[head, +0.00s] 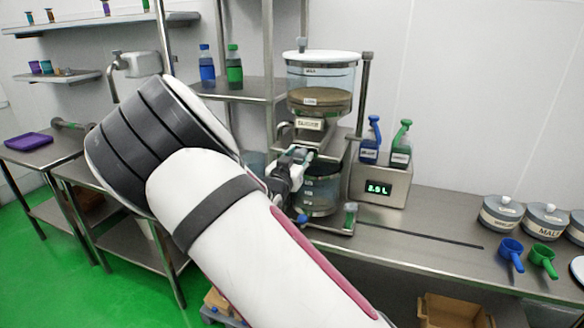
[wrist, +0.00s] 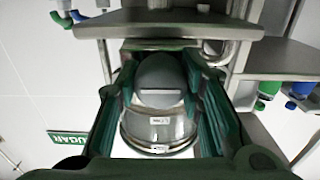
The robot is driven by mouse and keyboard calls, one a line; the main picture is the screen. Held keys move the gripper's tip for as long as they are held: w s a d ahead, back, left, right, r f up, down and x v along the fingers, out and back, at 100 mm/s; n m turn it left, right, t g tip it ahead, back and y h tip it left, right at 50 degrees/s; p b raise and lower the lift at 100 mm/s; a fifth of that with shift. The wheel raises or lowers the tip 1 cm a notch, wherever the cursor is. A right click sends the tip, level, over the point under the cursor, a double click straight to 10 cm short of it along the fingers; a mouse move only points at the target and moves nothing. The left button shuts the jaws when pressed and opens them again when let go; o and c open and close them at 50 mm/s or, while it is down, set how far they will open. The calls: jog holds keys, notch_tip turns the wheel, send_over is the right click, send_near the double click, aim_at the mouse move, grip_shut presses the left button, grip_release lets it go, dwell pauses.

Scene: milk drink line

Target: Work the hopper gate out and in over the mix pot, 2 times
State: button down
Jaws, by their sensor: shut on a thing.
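The hopper (head: 322,78) is a clear, lidded vessel with brownish contents, held on a steel stand above the bench. The mix pot (head: 322,192) is a dark clear vessel directly below it. My gripper (head: 298,160) is between the two, at the front left of the hopper's outlet. It is shut on the hopper gate, which it mostly hides, so how far out the gate sits I cannot tell. In the wrist view the green fingers of my gripper (wrist: 160,78) stand on both sides of a rounded grey part, with a labelled glass vessel behind.
A scale reading 3.0 L (head: 380,188) stands right of the pot, near a blue spray bottle (head: 371,140) and a green spray bottle (head: 401,145). Lidded canisters (head: 502,214) and scoops (head: 512,250) are at the far right. The bench between is mostly clear.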

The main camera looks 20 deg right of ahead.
jog(key=shift+w+d+f, duration=0.1)
jog(key=shift+w+d, duration=0.3)
jog(key=shift+w, duration=0.2)
jog(key=shift+r, duration=0.2)
jog(key=c, duration=1.1)
grip_release()
jog(key=shift+w+d+f, duration=0.1)
jog(key=shift+o, duration=0.2)
jog(key=v, duration=1.2)
